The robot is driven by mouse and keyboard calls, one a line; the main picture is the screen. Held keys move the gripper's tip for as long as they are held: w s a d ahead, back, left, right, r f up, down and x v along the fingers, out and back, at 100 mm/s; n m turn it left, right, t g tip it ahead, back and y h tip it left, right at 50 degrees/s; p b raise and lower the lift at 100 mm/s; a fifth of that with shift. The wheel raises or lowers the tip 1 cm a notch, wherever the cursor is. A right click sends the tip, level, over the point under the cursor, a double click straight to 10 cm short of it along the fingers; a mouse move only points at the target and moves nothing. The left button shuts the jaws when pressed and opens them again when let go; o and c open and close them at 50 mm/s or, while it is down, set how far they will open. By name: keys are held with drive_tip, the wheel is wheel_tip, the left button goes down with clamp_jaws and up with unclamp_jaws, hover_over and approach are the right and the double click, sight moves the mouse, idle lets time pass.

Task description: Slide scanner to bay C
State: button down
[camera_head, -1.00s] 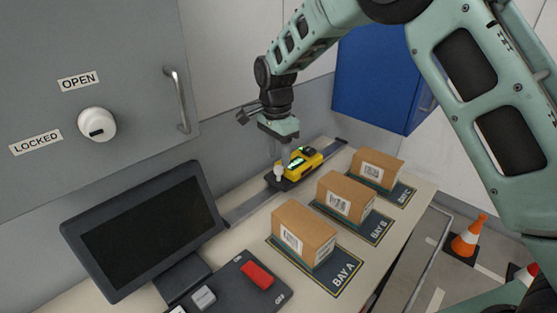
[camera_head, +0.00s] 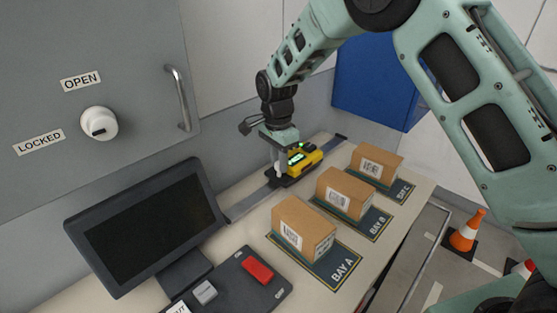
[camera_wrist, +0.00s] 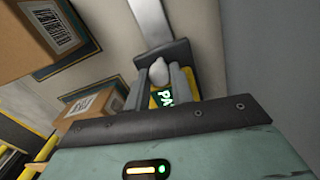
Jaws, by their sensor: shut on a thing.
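The yellow scanner (camera_head: 305,158) sits on a dark carriage (camera_head: 283,180) on the grey rail (camera_head: 252,200) along the back of the bench, roughly level with the bay B box (camera_head: 346,193). Its small screen glows green. My gripper (camera_head: 277,170) points down at the carriage's near end. In the wrist view my gripper's fingers (camera_wrist: 173,84) are shut on a pale knob (camera_wrist: 158,71) on the carriage, with part of the scanner's lit screen (camera_wrist: 165,98) below. The bay C mat (camera_head: 402,191) lies at the bench's far end under a box (camera_head: 376,164).
A box (camera_head: 303,227) stands on the bay A mat (camera_head: 338,270). A monitor (camera_head: 145,230) and a dark pad with a red button (camera_head: 257,270) are at the near end. A blue cabinet (camera_head: 376,80) hangs beyond the rail. The rail is clear past the scanner.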

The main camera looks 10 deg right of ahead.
drive_tip(key=w+d, duration=0.3)
drive_tip(key=d, duration=0.1)
drive_tip(key=w+d, duration=0.2)
drive_tip(key=d, duration=0.3)
drive_tip(key=w+d, duration=0.3)
drive_tip(key=d, duration=0.1)
drive_tip(key=shift+w+d, duration=0.35)
drive_tip(key=shift+d, duration=0.05)
drive_tip(key=shift+r, duration=0.1)
drive_tip(key=c, duration=1.2)
unclamp_jaws()
wheel_tip(320, 180, up, 17)
drive_tip(key=b, duration=0.3)
drive_tip(key=shift+w+a+r, duration=0.15)
drive_tip(key=shift+w+a, duration=0.05)
drive_tip(key=shift+w, duration=0.1)
drive_tip(key=shift+a, duration=0.1)
